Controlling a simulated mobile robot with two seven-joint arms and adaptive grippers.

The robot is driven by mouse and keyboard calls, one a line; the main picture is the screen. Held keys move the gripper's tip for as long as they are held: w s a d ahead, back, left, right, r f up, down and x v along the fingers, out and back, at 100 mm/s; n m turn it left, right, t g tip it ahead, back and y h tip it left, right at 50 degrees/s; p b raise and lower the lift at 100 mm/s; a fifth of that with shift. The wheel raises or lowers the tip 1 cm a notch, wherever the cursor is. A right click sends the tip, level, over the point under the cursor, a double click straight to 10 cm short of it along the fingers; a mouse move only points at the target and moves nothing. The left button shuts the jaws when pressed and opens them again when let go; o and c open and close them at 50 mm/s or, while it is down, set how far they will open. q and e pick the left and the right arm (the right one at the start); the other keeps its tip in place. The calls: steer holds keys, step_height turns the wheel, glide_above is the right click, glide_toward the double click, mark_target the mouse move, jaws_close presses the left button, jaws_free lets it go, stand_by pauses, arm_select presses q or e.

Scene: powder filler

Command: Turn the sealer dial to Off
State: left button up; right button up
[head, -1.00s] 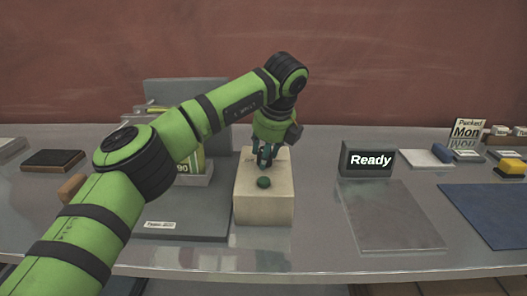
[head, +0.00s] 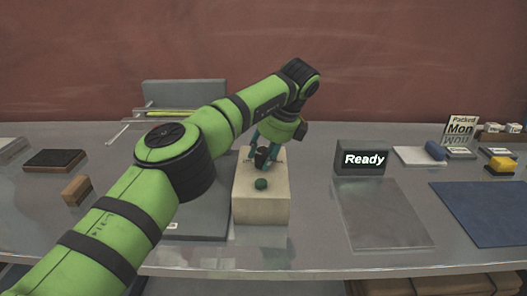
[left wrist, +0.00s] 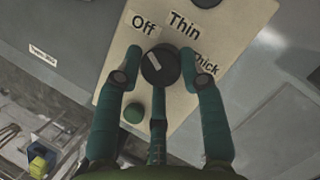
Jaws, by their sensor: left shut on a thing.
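The sealer is a cream box (head: 262,208) in the middle of the table in the head view. Its black round dial (left wrist: 161,66) has a white pointer mark in the left wrist view. The labels Off (left wrist: 143,25), Thin (left wrist: 184,26) and Thick (left wrist: 206,65) stand around it. The pointer lies slanted; I cannot tell for sure which label it points to. My left gripper (left wrist: 163,62) is shut on the dial, a finger at each side; in the head view it (head: 264,157) comes down over the box's back part. My right gripper is not in view.
A green button (head: 261,184) sits in front of the dial on the box. A dark Ready sign (head: 363,158) and a grey plate (head: 385,215) are to the right. A wooden block (head: 77,190) lies left, beside my left arm. A blue mat (head: 490,212) is far right.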

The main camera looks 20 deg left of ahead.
arm_select(q)
steer(key=shift+w+a+r, duration=0.1)
steer(key=shift+w+r, duration=0.05)
steer(key=shift+r, duration=0.1)
steer(key=o, duration=1.1)
steer(key=shift+c, duration=0.2)
steer(key=shift+f, duration=0.15)
steer(key=w+v, duration=0.1)
steer(key=v, duration=0.6)
steer(key=shift+s+r, duration=0.2)
steer(key=shift+s, duration=0.35)
